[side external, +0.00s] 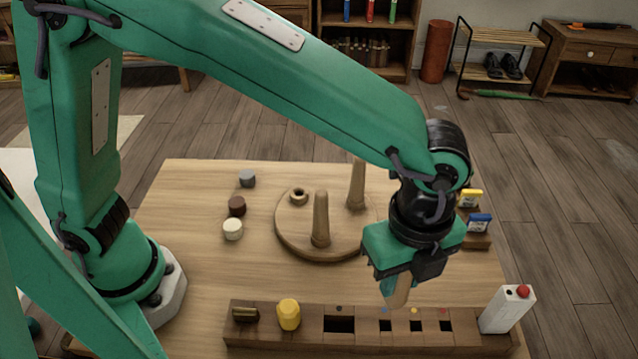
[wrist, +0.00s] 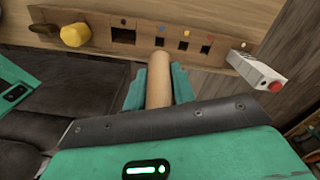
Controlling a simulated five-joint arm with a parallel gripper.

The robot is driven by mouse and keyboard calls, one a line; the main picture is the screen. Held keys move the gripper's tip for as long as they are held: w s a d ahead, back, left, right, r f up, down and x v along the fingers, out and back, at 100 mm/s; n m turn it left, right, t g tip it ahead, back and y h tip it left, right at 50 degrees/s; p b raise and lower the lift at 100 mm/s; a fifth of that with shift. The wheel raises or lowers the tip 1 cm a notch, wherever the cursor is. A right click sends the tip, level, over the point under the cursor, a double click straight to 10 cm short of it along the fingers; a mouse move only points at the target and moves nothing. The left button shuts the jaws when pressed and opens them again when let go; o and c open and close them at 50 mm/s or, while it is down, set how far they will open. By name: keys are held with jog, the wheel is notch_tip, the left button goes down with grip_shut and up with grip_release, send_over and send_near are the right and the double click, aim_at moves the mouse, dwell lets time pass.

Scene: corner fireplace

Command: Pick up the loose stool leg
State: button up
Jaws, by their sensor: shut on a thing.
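The loose stool leg (side external: 398,293) is a tan wooden peg held in my gripper (side external: 394,278), its rounded end pointing down. In the wrist view the leg (wrist: 158,78) lies between the two green fingers (wrist: 158,92), which are closed on it. Its upper part is hidden by the gripper in the side view. It appears to be above the table, behind the slotted wooden rack; its exact height is hard to tell. The round stool seat (side external: 300,236) lies on the table to the left of my gripper, with two legs upright on it and a raised empty ring socket (side external: 298,195).
The slotted rack (side external: 365,340) along the front edge holds a yellow knob (side external: 289,313). A white box with a red button (side external: 507,308) stands at its right end. Grey, brown and cream pieces (side external: 233,229) sit left of the seat. Small yellow and blue items (side external: 479,223) stand at right.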

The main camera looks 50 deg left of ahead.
jog(key=shift+r, duration=0.5)
jog(key=shift+r, duration=0.5)
jog(key=r, duration=0.4)
jog(key=shift+w+a, duration=0.35)
jog(key=shift+a, duration=0.05)
jog(key=w+a+n, duration=0.3)
jog(key=a, duration=0.7)
jog(key=w+a+n, duration=0.2)
jog(key=w+a, duration=0.1)
jog(key=a, duration=0.8)
jog(key=w+a+n, duration=0.3)
jog(key=a, duration=0.7)
jog(key=shift+s+a+f, duration=0.15)
jog(key=shift+a+f, duration=0.05)
jog(key=shift+f, duration=1.2)
jog(key=shift+s+a+f, duration=0.1)
jog(key=shift+a+f, duration=0.05)
jog(key=shift+f, duration=1.2)
jog(key=shift+f, duration=0.2)
